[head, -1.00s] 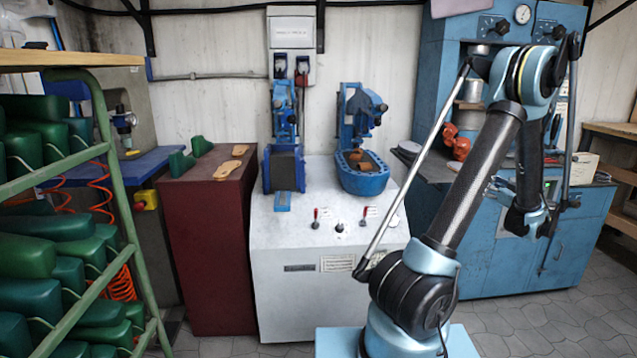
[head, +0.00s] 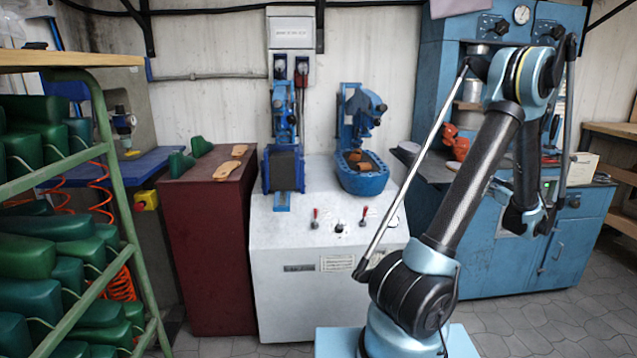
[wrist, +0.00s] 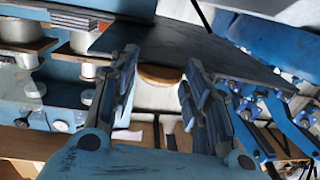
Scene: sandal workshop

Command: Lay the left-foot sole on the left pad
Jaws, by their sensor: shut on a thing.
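In the wrist view my gripper (wrist: 157,90) has its two dark fingers closed on the sides of a tan, rounded piece (wrist: 159,73), which looks like the end of a sole. Most of that piece is hidden, and I cannot tell which foot it is for. In the head view my gripper is not clearly visible behind the arm's lower end. On the white press machine, a dark left pad (head: 284,170) sits in a blue holder. The right holder (head: 364,183) is a blue oval with brown pieces in it.
Two tan soles (head: 227,171) (head: 239,150) lie on the maroon cabinet (head: 210,240), beside green lasts (head: 180,163). A green rack (head: 110,180) of lasts stands at the left. A large blue machine (head: 440,60) stands behind my arm. In the wrist view a dark flat plate (wrist: 220,50) lies beyond the fingers.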

